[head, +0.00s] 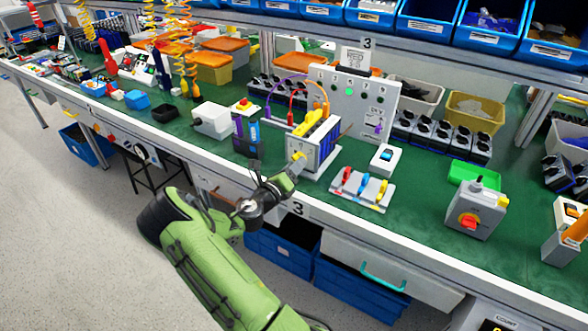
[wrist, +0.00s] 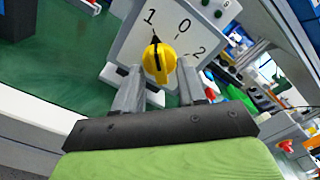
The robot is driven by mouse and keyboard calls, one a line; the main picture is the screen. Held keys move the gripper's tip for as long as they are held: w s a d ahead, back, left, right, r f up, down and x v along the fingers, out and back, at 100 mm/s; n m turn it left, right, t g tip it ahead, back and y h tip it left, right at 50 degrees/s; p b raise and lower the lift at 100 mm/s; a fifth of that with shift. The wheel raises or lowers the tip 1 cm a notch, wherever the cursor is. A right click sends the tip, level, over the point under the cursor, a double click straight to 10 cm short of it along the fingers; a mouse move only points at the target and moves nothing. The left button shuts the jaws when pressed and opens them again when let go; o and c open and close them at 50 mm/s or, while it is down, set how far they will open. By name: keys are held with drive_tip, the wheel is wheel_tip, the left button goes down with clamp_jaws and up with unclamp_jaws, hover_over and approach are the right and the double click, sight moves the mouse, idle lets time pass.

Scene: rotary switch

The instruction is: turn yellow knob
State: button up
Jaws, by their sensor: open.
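The yellow knob (wrist: 160,63) sits on a pale panel (wrist: 130,45) marked 1, 0 and 2 in the wrist view. Its black pointer line is directed near the 1. My gripper (wrist: 161,68) is open, with one finger on each side of the knob's lower part; I cannot tell whether they touch it. In the head view, my gripper (head: 290,171) is at the left front of a white box (head: 326,151) with yellow parts on top. A bit of the yellow knob (head: 298,156) shows there by the gripper, mostly hidden.
A stand with red, blue and yellow levers (head: 361,189) is just right of the box. A purple-and-black device (head: 246,136) is close on the left. A grey box with a red-and-yellow switch (head: 473,212) stands farther right. The green bench top (head: 420,222) has some free room.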

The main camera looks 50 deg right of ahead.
clamp_jaws()
drive_tip(key=shift+m, duration=0.3)
drive_tip(key=m+p, duration=0.2)
drive_tip(key=m, duration=0.6)
drive_tip(key=shift+w+f, duration=0.1)
drive_tip(key=shift+w, duration=0.05)
drive_tip(key=m, duration=0.5)
drive_tip(key=shift+w, duration=0.1)
drive_tip(key=m+b, duration=0.1)
drive_tip(key=m, duration=0.3)
drive_tip(key=shift+a, duration=0.1)
drive_tip(key=shift+w+m, duration=0.1)
drive_tip(key=shift+m, duration=0.2)
